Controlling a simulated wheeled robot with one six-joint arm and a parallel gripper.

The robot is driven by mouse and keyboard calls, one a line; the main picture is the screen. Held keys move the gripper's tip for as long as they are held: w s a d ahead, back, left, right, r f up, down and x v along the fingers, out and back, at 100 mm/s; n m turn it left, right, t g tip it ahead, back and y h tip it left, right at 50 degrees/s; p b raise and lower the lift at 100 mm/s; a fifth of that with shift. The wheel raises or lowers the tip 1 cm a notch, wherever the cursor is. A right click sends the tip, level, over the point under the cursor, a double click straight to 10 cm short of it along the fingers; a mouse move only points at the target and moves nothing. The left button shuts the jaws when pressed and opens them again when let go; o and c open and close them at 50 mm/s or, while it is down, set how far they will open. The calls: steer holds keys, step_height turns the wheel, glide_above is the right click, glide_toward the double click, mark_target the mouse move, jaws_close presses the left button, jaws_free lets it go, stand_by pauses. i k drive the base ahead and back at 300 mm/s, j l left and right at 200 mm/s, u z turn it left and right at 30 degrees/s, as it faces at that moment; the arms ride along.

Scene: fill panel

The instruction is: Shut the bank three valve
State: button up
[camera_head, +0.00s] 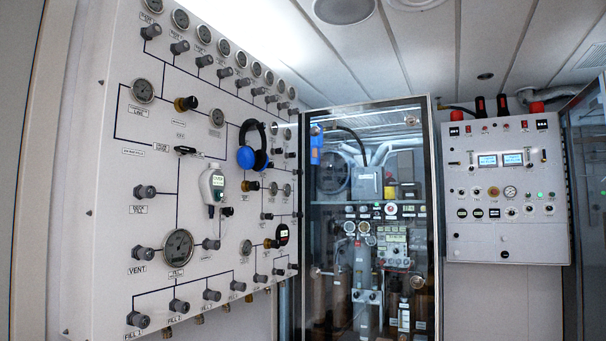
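A white fill panel (110,200) stands on the left, seen at a slant. A row of grey valve knobs runs along its top, each under a round gauge, from the near knob (151,32) to smaller ones at the far right. The third knob from the left (204,61) sits under the third gauge (204,34). The small labels by these knobs are too blurred to tell which is bank three, and I cannot tell whether any knob is open or shut. My gripper is not in view.
Blue headphones (246,158) and a white handheld meter (212,185) hang on the panel's front. More knobs (138,320) line its bottom. A glass-doored cabinet (433,200) stands right of it, then a grey control box (505,240) on the wall.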

mark_target(206, 59)
steer(key=u, duration=0.85)
